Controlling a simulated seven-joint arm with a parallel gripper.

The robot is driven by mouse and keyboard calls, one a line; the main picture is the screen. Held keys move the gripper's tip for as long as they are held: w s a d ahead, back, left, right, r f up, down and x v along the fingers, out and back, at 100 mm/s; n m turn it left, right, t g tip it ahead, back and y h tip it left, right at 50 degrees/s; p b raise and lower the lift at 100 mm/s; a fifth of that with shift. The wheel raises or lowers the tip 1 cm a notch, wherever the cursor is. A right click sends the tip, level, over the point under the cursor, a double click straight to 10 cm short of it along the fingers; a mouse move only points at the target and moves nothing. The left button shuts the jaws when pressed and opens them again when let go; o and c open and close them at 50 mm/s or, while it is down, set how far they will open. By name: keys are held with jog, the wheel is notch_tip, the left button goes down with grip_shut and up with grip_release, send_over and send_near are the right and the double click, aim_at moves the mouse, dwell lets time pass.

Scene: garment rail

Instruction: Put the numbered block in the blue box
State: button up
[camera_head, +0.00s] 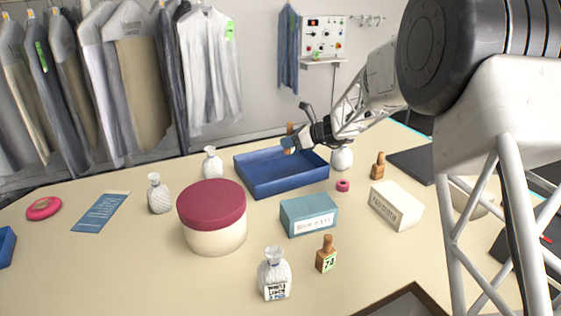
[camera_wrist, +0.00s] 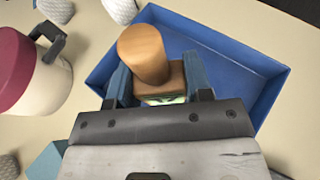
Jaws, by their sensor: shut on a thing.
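My gripper (camera_head: 290,143) is shut on a wooden block with a round peg handle (camera_wrist: 146,56). The block also shows in the head view (camera_head: 290,129), mostly hidden by the fingers. In the wrist view my gripper (camera_wrist: 158,82) has a finger on each side of the block's base, and a strip of green label shows below it; its number cannot be read. The open blue box (camera_head: 272,184) lies on the table behind the teal carton. The held block is above the box's back part, and the box looks empty where its floor shows (camera_wrist: 235,80).
Another wooden block marked 74 (camera_head: 326,256) stands at the front, and a similar one (camera_head: 378,167) at the right. A red-lidded tub (camera_head: 212,222), teal carton (camera_head: 309,215), white carton (camera_head: 396,206) and several bottles surround the box. Table space at front left is clear.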

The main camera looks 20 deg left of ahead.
jog(key=shift+n+g, duration=0.3)
jog(key=shift+g, duration=0.1)
jog(key=shift+w+a+f, duration=0.1)
jog(key=shift+w+a, duration=0.2)
jog(key=shift+a, duration=0.35)
jog(key=shift+w+a+f, duration=0.1)
jog(key=shift+w+a, duration=0.2)
jog(key=shift+a, duration=0.4)
jog(key=shift+w+a+f, duration=0.1)
jog(key=shift+w+a, duration=0.2)
jog(key=shift+a, duration=0.35)
send_over(280, 173)
jog(key=shift+w+f, duration=0.2)
jog(key=shift+f, duration=2.3)
jog(key=shift+f, duration=2.5)
jog(key=shift+f, duration=0.15)
jog(key=o, duration=0.9)
